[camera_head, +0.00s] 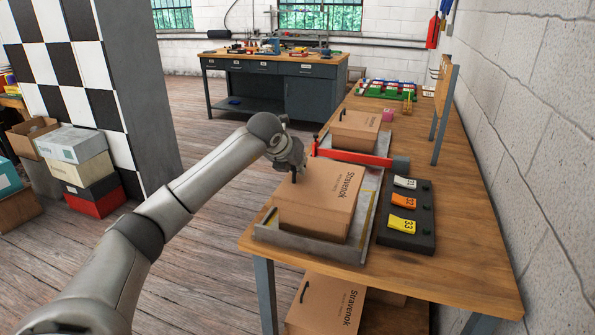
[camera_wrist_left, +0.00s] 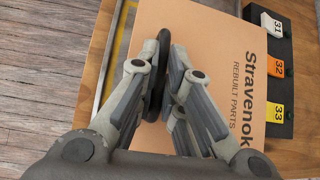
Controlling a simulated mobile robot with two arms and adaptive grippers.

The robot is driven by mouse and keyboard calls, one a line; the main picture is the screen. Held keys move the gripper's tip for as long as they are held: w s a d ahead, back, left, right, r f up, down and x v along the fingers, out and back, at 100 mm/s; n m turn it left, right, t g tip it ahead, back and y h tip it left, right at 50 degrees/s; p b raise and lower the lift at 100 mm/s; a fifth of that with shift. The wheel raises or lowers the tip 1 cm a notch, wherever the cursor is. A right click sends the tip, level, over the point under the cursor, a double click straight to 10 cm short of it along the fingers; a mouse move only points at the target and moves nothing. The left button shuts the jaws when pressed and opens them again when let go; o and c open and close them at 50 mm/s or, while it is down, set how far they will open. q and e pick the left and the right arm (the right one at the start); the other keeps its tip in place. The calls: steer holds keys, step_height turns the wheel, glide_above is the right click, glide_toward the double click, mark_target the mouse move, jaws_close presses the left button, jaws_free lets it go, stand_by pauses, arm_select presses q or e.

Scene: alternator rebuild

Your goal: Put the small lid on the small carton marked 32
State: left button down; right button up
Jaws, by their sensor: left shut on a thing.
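My left gripper (camera_head: 295,173) is shut on a black loop handle (camera_wrist_left: 160,72) on top of a brown Stravenok carton (camera_head: 325,196). The wrist view shows the carton's top (camera_wrist_left: 205,30) printed "Stravenok REBUILT PARTS" under the fingers. The carton is on a grey metal tray (camera_head: 345,254) near the table's front. I cannot tell whether its top is a separate lid. A smaller-looking brown carton (camera_head: 355,128) with a black handle stands farther back. No number shows on either carton. An orange 32 tag (camera_head: 403,200) lies on a black panel (camera_head: 408,240). My right gripper is not in view.
A red bar (camera_head: 350,156) with a grey end block crosses between the two cartons. The panel also holds tags 31 and 33. Another Stravenok carton (camera_head: 325,303) sits below the table. A white wall bounds the right. The tabletop (camera_head: 465,265) right of the panel is clear.

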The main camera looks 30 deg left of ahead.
arm_select(q)
step_height(320, 180, down, 3)
steer(key=shift+r+p, duration=0.15)
steer(key=shift+p, duration=0.15)
steer(key=shift+f, duration=0.2)
steer(key=c, duration=1.6)
jaws_free()
steer(key=shift+r, duration=0.1)
steer(key=shift+o, duration=0.2)
